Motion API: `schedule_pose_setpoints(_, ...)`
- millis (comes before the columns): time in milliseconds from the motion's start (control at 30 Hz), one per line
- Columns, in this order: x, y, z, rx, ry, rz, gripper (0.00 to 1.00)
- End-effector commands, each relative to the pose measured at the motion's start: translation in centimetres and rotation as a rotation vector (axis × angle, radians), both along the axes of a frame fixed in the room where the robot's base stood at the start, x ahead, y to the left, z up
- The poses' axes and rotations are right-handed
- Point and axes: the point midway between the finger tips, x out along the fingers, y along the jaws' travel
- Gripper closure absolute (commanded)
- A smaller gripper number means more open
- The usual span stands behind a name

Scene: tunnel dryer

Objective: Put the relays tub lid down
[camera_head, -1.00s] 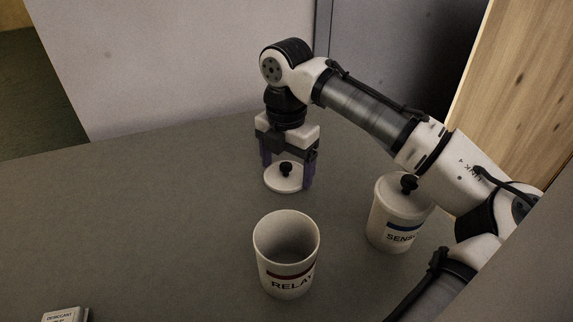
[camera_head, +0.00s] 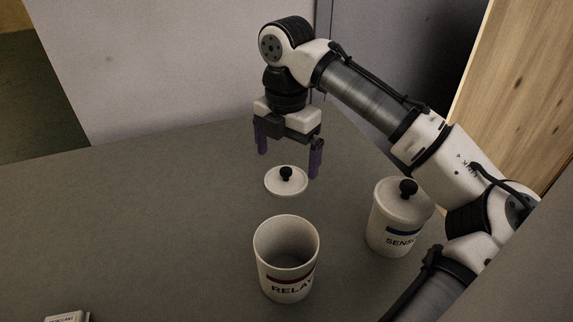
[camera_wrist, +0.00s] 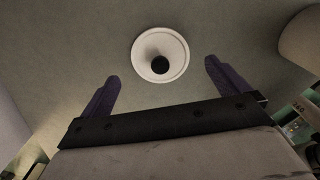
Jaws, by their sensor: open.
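The relays tub lid (camera_head: 274,185), a white disc with a black knob, lies flat on the grey table behind the tub. It also shows in the wrist view (camera_wrist: 144,62), beyond my fingertips. The relays tub (camera_head: 287,270), white with a dark red band, stands upright and uncovered, its inside visible. My gripper (camera_head: 289,163) is open and empty, with its purple fingers spread above the lid and clear of the knob. In the wrist view my gripper (camera_wrist: 160,72) shows both fingers apart with nothing between them.
A second white tub (camera_head: 391,232) with a blue band, marked "SENS", stands at the right with its knobbed lid on, close to my arm. A small labelled box (camera_head: 66,316) is at the bottom left edge.

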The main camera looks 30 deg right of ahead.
Motion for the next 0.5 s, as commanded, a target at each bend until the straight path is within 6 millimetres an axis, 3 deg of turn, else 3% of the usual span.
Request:
schedule_pose_setpoints(200, 0.0, -0.1, 5.1, -0.004, -0.001, -0.001, 0.00)
schedule_pose_setpoints(500, 0.0, 0.0, 8.0, -0.001, 0.001, 0.001, 0.00)
